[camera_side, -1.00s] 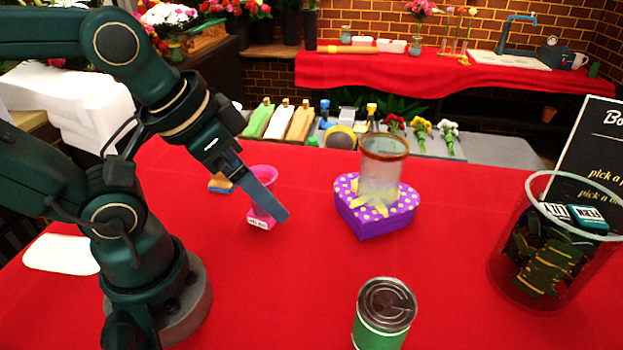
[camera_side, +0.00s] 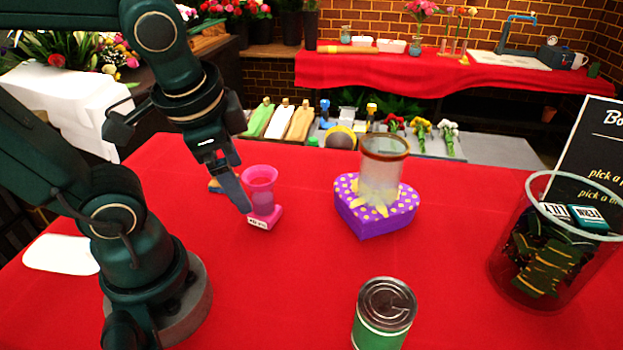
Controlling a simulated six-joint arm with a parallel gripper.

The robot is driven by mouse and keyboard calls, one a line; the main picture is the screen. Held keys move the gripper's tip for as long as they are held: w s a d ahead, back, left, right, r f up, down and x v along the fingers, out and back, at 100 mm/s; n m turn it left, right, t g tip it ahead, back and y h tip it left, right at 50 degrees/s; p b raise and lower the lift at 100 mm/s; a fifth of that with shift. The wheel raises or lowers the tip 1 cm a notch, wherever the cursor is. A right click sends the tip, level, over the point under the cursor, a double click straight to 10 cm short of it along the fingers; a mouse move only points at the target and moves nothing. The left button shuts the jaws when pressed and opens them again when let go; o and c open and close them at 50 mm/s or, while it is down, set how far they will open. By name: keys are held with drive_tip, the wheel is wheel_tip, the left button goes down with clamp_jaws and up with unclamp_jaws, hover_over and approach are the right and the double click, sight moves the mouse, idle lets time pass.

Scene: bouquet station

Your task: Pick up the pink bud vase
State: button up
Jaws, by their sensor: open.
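The pink bud vase (camera_side: 261,190) stands upright on the red table, left of the middle. It has a flared rim, and a pink block with a small white label (camera_side: 258,223) is at its foot. My gripper (camera_side: 243,208) points down just left of the vase, its fingertips close to the vase's left side. It is open and holds nothing. One finger hides most of the other from this side, and I cannot tell whether a finger touches the vase.
A purple dotted heart-shaped box (camera_side: 372,222) carries a glass jar (camera_side: 382,165) to the right. A green can (camera_side: 384,318) stands in front, and a clear bin (camera_side: 545,250) stands at far right. A small blue-and-tan block (camera_side: 214,186) lies behind my gripper.

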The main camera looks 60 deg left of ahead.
drive_tip(key=w+a+m+g+y, duration=0.1)
drive_tip(key=a+m+g+y, duration=0.2)
drive_tip(key=a, duration=0.1)
drive_tip(key=m+g+y, duration=0.2)
drive_tip(key=m+y, duration=0.4)
drive_tip(key=m, duration=0.1)
hover_over(255, 182)
drive_tip(key=d, duration=0.3)
wheel_tip(255, 182, down, 4)
drive_tip(key=f, duration=0.1)
drive_tip(key=f+m+y, duration=0.1)
drive_tip(key=w+f+m, duration=0.1)
drive_tip(key=shift+d+f+y, duration=0.15)
drive_tip(key=shift+f+y, duration=0.15)
drive_tip(key=shift+y, duration=0.1)
drive_tip(key=shift+s+d+f, duration=0.1)
drive_tip(key=shift+f, duration=0.25)
drive_tip(key=shift+s+f+m, duration=0.1)
drive_tip(key=shift+f+m, duration=0.05)
drive_tip(key=shift+m, duration=0.15)
drive_tip(key=shift+s+f, duration=0.1)
drive_tip(key=shift+f, duration=0.1)
drive_tip(key=shift+x, duration=2.35)
drive_tip(key=shift+r, duration=0.1)
clamp_jaws()
